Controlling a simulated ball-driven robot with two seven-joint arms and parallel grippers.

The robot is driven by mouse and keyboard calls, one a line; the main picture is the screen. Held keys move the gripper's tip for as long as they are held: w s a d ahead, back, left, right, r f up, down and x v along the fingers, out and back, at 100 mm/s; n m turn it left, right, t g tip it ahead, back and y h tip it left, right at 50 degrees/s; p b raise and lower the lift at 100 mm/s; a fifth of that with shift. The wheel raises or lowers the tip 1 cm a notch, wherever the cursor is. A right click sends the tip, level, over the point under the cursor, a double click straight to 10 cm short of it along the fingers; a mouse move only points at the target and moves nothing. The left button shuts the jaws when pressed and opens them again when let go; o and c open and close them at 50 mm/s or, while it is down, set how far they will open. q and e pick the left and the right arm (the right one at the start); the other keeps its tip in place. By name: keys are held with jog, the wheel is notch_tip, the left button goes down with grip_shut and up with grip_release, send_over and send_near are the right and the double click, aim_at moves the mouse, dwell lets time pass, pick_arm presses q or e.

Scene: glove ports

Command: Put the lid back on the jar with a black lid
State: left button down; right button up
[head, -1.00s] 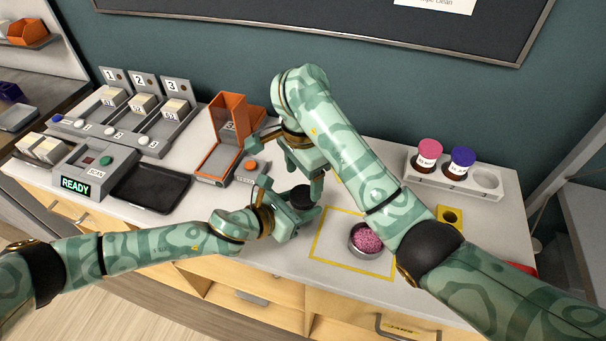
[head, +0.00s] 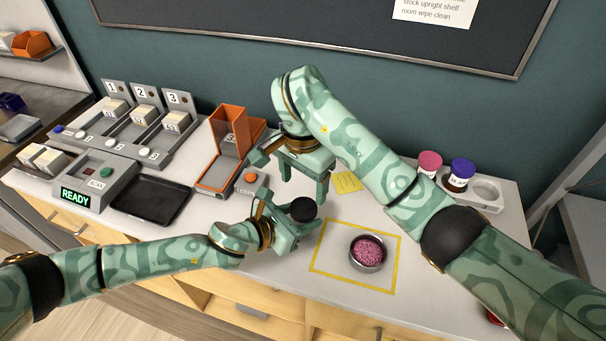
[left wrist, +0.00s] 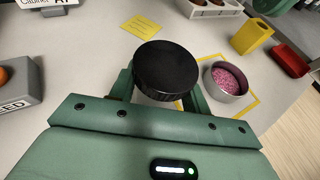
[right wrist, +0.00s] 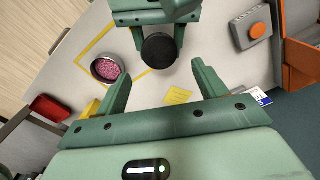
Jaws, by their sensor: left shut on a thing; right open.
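A round black lid (head: 303,209) is held between the fingers of my left gripper (head: 300,224), left of the yellow square. The lid also shows in the left wrist view (left wrist: 166,70) and the right wrist view (right wrist: 159,50). An open round metal-rimmed jar (head: 368,253) with pink grainy contents stands inside the yellow square; it shows in the left wrist view (left wrist: 226,82) too. My right gripper (head: 303,184) is open and empty, just behind the lid. Its fingers are apart from the lid in the right wrist view.
A rack (head: 486,190) at the right holds jars with pink (head: 430,161) and purple (head: 462,167) lids. A yellow note (head: 347,182) lies behind the square. An orange stand (head: 228,145), a black tray (head: 150,198) and a READY box (head: 96,180) stand left.

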aim_at(303, 207)
notch_tip(303, 207, down, 6)
jog(key=shift+f, duration=0.25)
jog(key=c, duration=1)
jog(key=m, duration=0.3)
jog(key=o, duration=1.1)
jog(key=shift+r, duration=2.3)
